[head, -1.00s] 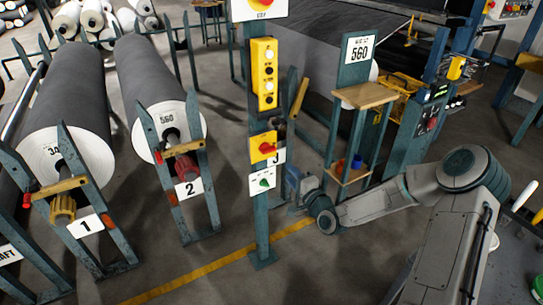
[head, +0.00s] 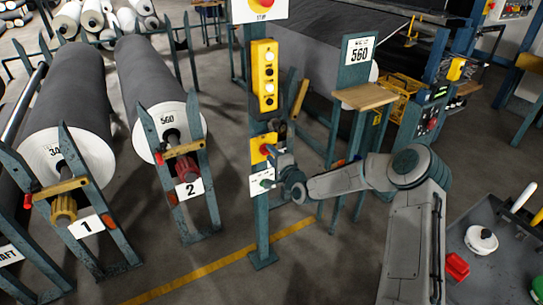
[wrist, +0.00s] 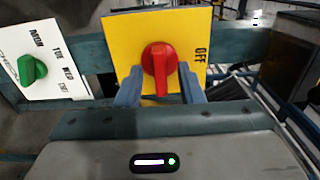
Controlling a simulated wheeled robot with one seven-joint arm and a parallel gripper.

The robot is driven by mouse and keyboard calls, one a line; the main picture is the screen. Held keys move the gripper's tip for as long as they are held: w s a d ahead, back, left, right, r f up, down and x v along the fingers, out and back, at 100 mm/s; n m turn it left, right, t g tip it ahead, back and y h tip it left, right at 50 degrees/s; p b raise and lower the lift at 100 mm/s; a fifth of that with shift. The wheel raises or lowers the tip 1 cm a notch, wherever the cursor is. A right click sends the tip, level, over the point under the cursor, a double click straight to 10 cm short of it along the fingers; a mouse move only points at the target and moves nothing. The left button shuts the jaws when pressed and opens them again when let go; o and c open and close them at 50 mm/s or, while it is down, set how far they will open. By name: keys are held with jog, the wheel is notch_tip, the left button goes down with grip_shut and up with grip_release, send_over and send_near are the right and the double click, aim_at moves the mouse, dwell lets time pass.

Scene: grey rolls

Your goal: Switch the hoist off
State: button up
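The red rotary knob (wrist: 160,62) sits on a yellow plate (wrist: 120,35) marked OFF at its right edge in the wrist view. The knob's grip stands upright in that picture, not turned toward the OFF lettering. My gripper (wrist: 160,80) is open, with one blue-grey finger on each side of the knob's lower part and gaps between. In the head view my gripper (head: 277,158) is in front of the yellow plate (head: 257,148) on the teal post and partly hides the knob.
A white plate with a green knob (wrist: 32,70) is beside the yellow plate. Above on the post are a yellow button box (head: 264,75) and a sign with a red knob. Roll stands (head: 190,190) are to the left; a wooden shelf (head: 365,97) is to the right.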

grip_shut()
jog(key=shift+f+b, duration=0.15)
jog(key=shift+b, duration=0.2)
jog(key=shift+s+a+r+n+b, duration=0.1)
jog(key=shift+n+b, duration=4.4)
jog(key=shift+b, duration=0.6)
jog(key=shift+s+a+r+n+b, duration=0.1)
jog(key=shift+n+b, duration=4.4)
jog(key=shift+b, duration=0.55)
